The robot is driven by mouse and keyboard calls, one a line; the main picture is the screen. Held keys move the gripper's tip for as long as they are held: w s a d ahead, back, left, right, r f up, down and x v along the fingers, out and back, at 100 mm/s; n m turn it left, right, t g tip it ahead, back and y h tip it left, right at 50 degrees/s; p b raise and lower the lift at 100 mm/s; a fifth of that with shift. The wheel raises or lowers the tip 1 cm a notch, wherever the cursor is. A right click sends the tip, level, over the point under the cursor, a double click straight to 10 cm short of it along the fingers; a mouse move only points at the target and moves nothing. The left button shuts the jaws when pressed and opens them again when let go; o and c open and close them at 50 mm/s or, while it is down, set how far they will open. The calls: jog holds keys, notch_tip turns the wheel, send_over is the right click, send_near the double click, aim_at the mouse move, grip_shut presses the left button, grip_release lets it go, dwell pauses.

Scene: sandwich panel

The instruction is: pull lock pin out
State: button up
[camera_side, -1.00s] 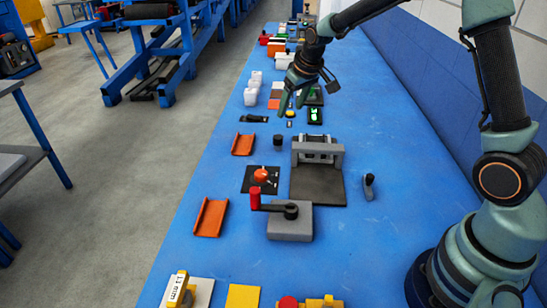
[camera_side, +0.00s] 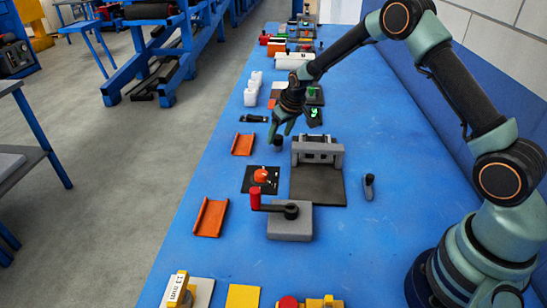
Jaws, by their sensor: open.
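My gripper (camera_side: 281,133) is open and points down, with its fingertips close to a small dark knob (camera_side: 278,141) on the blue table. I cannot tell whether the fingers touch the knob or are above it. The knob may be the lock pin's head, but no pin is plain at this size. Right of it stands a grey bracket (camera_side: 318,152) with a dark plate (camera_side: 318,187) in front.
An orange knob on a black plate (camera_side: 262,180), a red-handled crank on a grey block (camera_side: 290,224), orange trays (camera_side: 210,218) and a small dark lever (camera_side: 369,187) lie nearby. White containers (camera_side: 251,95) stand behind. Bare blue table (camera_side: 400,170) lies to the right.

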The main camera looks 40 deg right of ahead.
jog(key=shift+w+f, duration=0.15)
jog(key=shift+f, duration=0.1)
grip_shut()
jog(key=shift+d, duration=0.15)
dwell(1.2)
